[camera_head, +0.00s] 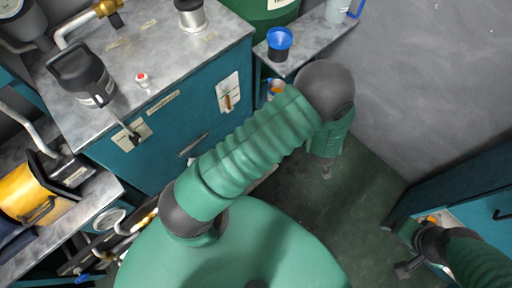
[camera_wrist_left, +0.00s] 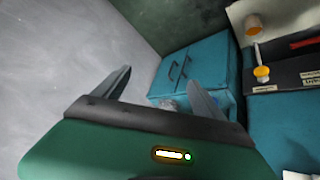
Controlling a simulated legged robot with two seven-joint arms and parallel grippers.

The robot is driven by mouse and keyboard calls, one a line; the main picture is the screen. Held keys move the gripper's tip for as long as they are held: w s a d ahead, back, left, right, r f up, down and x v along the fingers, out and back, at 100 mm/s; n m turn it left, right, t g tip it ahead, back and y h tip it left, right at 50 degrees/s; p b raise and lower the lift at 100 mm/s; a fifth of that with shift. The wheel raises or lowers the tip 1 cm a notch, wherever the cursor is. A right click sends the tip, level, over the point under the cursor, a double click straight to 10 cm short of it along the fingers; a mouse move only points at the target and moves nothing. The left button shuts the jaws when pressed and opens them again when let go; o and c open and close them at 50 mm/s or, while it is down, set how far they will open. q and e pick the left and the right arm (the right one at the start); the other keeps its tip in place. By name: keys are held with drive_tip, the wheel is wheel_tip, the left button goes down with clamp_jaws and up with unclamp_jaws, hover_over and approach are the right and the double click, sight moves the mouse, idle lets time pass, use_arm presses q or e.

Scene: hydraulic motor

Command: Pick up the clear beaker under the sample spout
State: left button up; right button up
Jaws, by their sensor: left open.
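I cannot make out with certainty a clear beaker under a spout. A small blue-rimmed container with orange inside (camera_head: 274,89) shows by the teal cabinet, partly hidden by my left arm. A pale translucent jug with a blue handle (camera_head: 342,10) stands on the back shelf, cut by the top edge. My left gripper (camera_head: 325,172) points down over the dark floor, right of the cabinet. In the left wrist view its two fingers (camera_wrist_left: 160,88) are spread, with nothing between them. My right gripper (camera_head: 406,268) is at the lower right, its opening unclear.
A dark blue-rimmed cup (camera_head: 279,44) stands on the grey shelf. A grey wall (camera_head: 430,70) is on the right. Floor (camera_head: 365,205) is clear below my left gripper.

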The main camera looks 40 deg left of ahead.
use_arm(q)
wheel_tip(320, 180, down, 15)
drive_tip(key=s+a+n+y+b, duration=0.1)
drive_tip(key=s+n+y+b, duration=0.1)
drive_tip(key=b, duration=0.2)
drive_tip(key=s+a+f+n+y+b, duration=0.1)
drive_tip(key=s+a+f+y+b, duration=0.45)
drive_tip(key=f, duration=0.45)
drive_tip(key=s+a+f+n+y+b, duration=0.2)
drive_tip(key=s+a+f+b, duration=0.3)
drive_tip(key=s+a+f, duration=0.4)
drive_tip(key=w+a+f+b, duration=0.2)
drive_tip(key=w+a, duration=0.1)
drive_tip(key=w+a+f+b, duration=0.5)
drive_tip(key=w+a+b, duration=0.1)
drive_tip(key=shift+w+f, duration=0.1)
drive_tip(key=shift+f, duration=0.1)
drive_tip(key=shift+a+r, duration=0.1)
drive_tip(key=shift+r, duration=0.05)
drive_tip(key=shift+c, duration=0.7)
drive_tip(key=c, duration=1.5)
use_arm(e)
drive_tip(key=s+x, duration=0.3)
drive_tip(key=x, duration=1)
drive_tip(key=s+f+x, duration=0.1)
drive_tip(key=s+x, duration=0.2)
drive_tip(key=x, duration=1)
drive_tip(key=shift+d+f, duration=0.2)
drive_tip(key=shift+w, duration=0.1)
